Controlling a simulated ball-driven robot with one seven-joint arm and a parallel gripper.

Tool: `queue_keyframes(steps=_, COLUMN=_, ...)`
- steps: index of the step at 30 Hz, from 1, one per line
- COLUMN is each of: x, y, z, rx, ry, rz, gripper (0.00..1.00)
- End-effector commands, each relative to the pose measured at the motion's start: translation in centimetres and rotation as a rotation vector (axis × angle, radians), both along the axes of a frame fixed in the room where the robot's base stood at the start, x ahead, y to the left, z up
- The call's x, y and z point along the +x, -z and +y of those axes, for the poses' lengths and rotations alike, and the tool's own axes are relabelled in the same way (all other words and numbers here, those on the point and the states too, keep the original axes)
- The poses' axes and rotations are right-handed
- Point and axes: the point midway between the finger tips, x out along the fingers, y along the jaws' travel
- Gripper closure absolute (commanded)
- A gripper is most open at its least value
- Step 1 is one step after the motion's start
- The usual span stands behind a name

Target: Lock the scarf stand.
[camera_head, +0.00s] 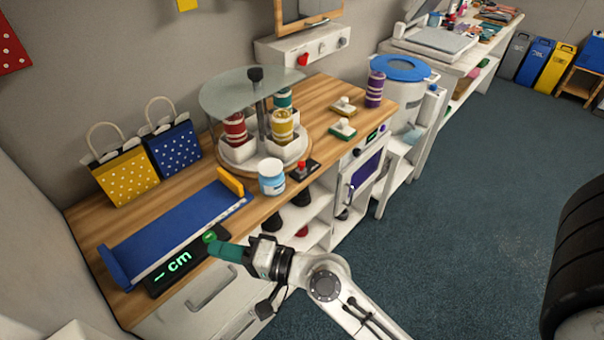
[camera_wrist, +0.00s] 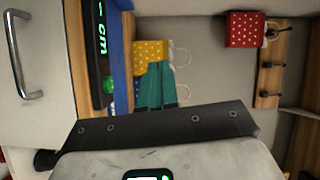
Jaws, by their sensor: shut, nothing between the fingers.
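The scarf stand (camera_head: 238,152) is a round carousel with a glass top and black knob (camera_head: 255,74), standing on the wooden counter. Rolled scarves in red (camera_head: 235,130), yellow (camera_head: 282,127) and teal sit in its white holders. A small black base with a red-topped lever (camera_head: 302,170) stands at its front right; I cannot tell if it is the lock or how it is set. My gripper (camera_head: 215,250) has teal fingers, shut and empty, close to the green button (camera_head: 209,237) of the cm display. The fingers also show in the wrist view (camera_wrist: 157,88).
A blue measuring tray (camera_head: 180,225) and black cm display (camera_head: 178,265) lie at the counter's front left. A white-blue jar (camera_head: 271,178) stands between tray and lever. Yellow (camera_head: 128,178) and blue (camera_head: 172,147) dotted bags stand behind. A purple roll (camera_head: 375,90) stands right. Carpet is clear right.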

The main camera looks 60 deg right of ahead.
Motion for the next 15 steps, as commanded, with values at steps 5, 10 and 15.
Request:
queue_keyframes(steps=5, x=1.0, y=-3.2, z=-5.0, rx=0.378, ry=0.22, rz=-0.17, gripper=1.0)
queue_keyframes(steps=10, x=0.4, y=-4.0, z=-10.7, rx=0.753, ry=0.438, rz=-0.311, gripper=1.0)
queue_keyframes(steps=15, x=-1.4, y=-2.3, z=-16.2, rx=1.129, ry=0.667, rz=-0.428, gripper=1.0)
